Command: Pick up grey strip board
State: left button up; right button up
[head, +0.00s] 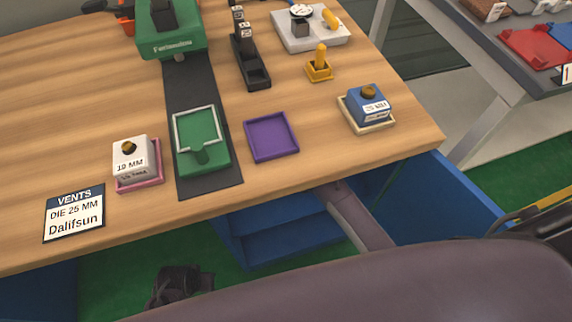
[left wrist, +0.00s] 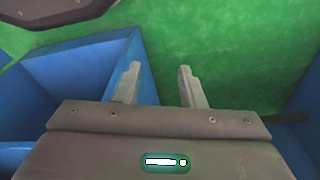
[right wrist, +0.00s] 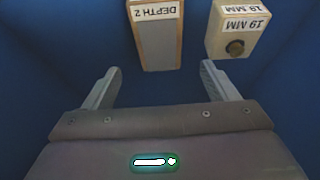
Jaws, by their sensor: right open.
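A narrow board (right wrist: 156,38) with a grey face, wood-coloured edges and a "DEPTH 2" label lies in a dark blue bin in the right wrist view. It looks like the grey strip board. My right gripper (right wrist: 161,69) is open and empty, with the board's near end in line with the gap between its fingers. I cannot tell the height between them. My left gripper (left wrist: 159,70) is open and empty above a blue bin edge and green floor. A long dark grey strip (head: 191,92) also lies on the wooden table in the head view.
A "19 MM" block (right wrist: 238,30) with a dark knob lies right of the board. The blue bin wall (right wrist: 40,60) surrounds them. On the wooden table (head: 85,120) stand a green tray (head: 207,158), a purple tray (head: 271,136) and a blue block (head: 368,105).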

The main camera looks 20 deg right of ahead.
jog(key=shift+b+x, duration=0.3)
jog(key=shift+x, duration=0.65)
jog(key=b+x, duration=0.1)
jog(key=x, duration=0.4)
jog(key=shift+b, duration=0.4)
jog(key=shift+w+f, duration=0.2)
jog(key=shift+f, duration=0.05)
pick_arm(q)
notch_tip(320, 180, up, 8)
jog(key=d, duration=0.1)
jog(key=shift+w+r, duration=0.15)
jog(key=shift+w, duration=0.05)
pick_arm(e)
jog(key=c, duration=1.1)
